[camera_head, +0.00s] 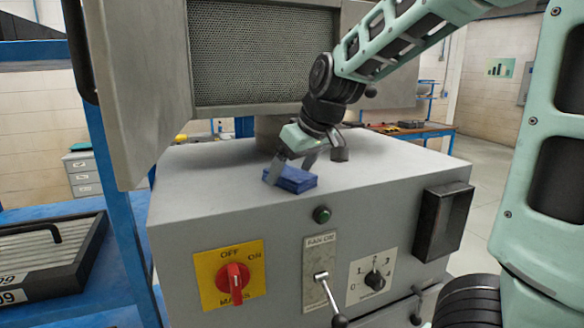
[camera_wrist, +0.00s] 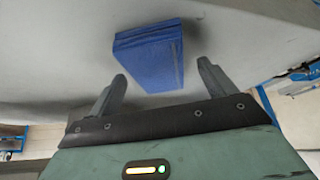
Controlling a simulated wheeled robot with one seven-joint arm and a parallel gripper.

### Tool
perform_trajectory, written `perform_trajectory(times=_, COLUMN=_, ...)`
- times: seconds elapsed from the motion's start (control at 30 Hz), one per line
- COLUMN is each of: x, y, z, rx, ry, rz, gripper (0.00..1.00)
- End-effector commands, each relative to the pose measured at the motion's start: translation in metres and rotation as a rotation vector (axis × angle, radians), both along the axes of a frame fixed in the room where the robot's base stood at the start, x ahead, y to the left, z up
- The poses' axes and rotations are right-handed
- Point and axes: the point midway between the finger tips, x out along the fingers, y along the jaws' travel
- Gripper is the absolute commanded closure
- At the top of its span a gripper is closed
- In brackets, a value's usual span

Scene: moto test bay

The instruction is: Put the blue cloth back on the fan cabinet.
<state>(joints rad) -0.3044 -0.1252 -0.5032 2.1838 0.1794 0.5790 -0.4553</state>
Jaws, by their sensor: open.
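The blue cloth (camera_head: 296,180) is a folded pad lying on the top of the grey fan cabinet (camera_head: 215,190), towards its front edge. My gripper (camera_head: 290,172) is above the cabinet top at the cloth, pointing down, with its fingers apart. In the wrist view, the cloth (camera_wrist: 150,57) lies ahead of and between the two open fingertips of my gripper (camera_wrist: 162,82). The fingers do not appear shut on it. Whether a fingertip touches the cloth I cannot tell.
The cabinet front carries a red rotary switch (camera_head: 234,284) on a yellow plate, a green button (camera_head: 321,214), a lever (camera_head: 330,298) and a black dial (camera_head: 374,280). A mesh panel (camera_head: 262,55) stands behind. A blue rack with a black tray (camera_head: 50,262) is at left.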

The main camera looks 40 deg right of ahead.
Motion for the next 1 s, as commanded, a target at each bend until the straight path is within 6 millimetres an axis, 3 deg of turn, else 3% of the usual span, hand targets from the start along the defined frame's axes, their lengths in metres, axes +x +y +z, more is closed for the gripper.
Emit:
perform_trajectory(times=0.3, x=-0.028, y=-0.004, z=0.058, rx=0.001, ry=-0.003, rz=-0.001, gripper=0.17)
perform_trajectory(times=0.5, x=-0.045, y=-0.005, z=0.086, rx=0.000, ry=-0.002, rz=-0.001, gripper=0.17)
perform_trajectory(times=0.7, x=-0.054, y=-0.006, z=0.099, rx=-0.001, ry=-0.002, rz=0.000, gripper=0.17)
perform_trajectory(times=1.0, x=-0.056, y=-0.001, z=0.097, rx=-0.001, ry=0.005, rz=0.009, gripper=0.17)
